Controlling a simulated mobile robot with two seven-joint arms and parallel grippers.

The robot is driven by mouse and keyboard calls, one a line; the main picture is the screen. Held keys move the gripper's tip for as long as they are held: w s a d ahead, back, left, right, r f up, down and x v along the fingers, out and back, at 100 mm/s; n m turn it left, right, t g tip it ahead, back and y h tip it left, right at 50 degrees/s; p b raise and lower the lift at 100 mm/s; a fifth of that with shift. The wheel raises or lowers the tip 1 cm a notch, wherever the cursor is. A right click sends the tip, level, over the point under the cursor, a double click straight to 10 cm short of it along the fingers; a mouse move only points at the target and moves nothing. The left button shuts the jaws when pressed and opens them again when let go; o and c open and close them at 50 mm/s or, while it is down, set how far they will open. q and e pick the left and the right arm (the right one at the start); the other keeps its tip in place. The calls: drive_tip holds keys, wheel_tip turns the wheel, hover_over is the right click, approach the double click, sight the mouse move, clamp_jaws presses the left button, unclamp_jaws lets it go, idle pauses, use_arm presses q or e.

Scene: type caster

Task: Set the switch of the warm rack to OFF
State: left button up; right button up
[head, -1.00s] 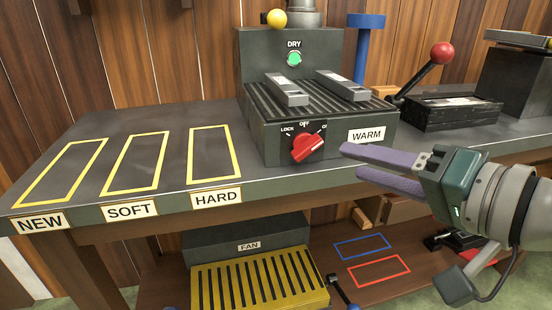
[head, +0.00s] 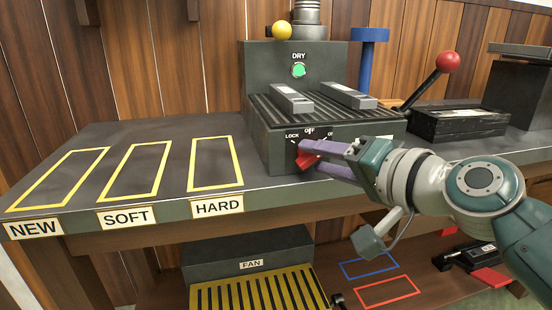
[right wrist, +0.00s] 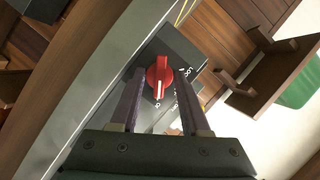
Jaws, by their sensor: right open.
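The warm rack (head: 278,152) is a dark box with a ribbed top on the bench. Its front has a red knob switch (head: 306,159) with LOCK at the left of the dial and OFF at the top; the right part is hidden by my fingers. My right gripper (head: 316,157) is open at the knob, its purple fingers covering part of it. In the right wrist view the red knob (right wrist: 159,77) lies between the two spread fingers, with a gap on each side. I cannot tell for sure which mark the knob points to. My left gripper is not in view.
Two grey bars (head: 291,98) lie on the rack top. A black box (head: 457,123) and a red-balled lever (head: 447,63) stand to the right. The bench left of the rack, with yellow outlines (head: 136,171), is empty. A FAN unit (head: 250,264) is below.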

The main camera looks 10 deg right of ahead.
drive_tip(key=c, duration=0.7)
clamp_jaws()
drive_tip(key=shift+a+r+n+g+h+p, duration=0.15)
drive_tip(key=shift+n+h+p, duration=0.9)
drive_tip(key=shift+p, duration=0.85)
drive_tip(key=shift+a+n+g+h+p, duration=0.1)
drive_tip(key=shift+n+h+p, duration=0.6)
drive_tip(key=shift+n+p, duration=0.95)
drive_tip(key=shift+a+r+n+g+h+p, duration=0.15)
drive_tip(key=shift+n+h+p, duration=0.8)
drive_tip(key=shift+p, duration=1.15)
drive_tip(key=shift+d, duration=0.1)
